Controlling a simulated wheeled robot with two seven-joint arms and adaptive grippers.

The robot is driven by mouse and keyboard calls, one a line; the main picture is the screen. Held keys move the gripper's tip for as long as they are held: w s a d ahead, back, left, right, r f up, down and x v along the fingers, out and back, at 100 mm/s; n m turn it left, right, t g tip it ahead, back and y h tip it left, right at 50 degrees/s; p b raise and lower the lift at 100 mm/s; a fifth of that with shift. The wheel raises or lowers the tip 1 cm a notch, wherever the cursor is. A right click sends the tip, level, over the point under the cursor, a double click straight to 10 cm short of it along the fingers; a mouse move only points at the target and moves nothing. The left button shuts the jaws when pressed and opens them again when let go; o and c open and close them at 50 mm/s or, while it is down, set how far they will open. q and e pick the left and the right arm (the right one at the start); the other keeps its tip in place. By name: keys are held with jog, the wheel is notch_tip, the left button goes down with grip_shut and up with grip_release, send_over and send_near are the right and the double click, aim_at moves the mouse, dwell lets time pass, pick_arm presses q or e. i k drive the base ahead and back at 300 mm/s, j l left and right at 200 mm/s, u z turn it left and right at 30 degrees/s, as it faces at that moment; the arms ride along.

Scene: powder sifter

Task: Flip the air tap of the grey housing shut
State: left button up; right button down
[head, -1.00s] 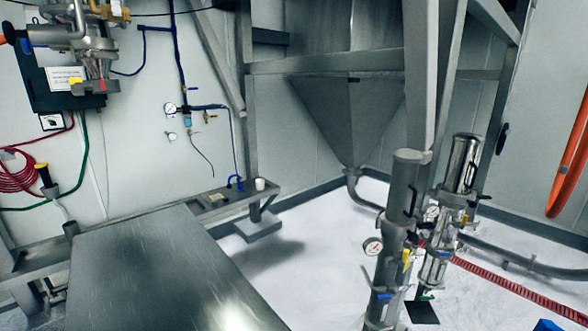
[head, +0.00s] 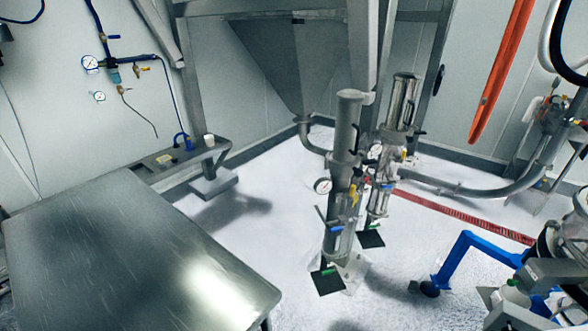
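The grey housing (head: 346,125) is an upright matt grey cylinder right of centre in the head view. A round gauge (head: 323,186) sticks out on its left. Neither of my grippers is in view.
A shiny steel housing (head: 402,103) stands close behind on the right. A steel table (head: 130,245) fills the lower left. A blue wheeled frame (head: 455,257) and machine parts stand at lower right. A red floor grate (head: 470,218) runs behind. White floor lies clear in front of the table.

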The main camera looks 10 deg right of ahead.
aim_at(336, 229)
jog(key=i+l+z, duration=0.25)
jog(key=l+z, duration=0.25)
jog(key=i+l+z, duration=0.25)
jog(key=z, duration=0.2)
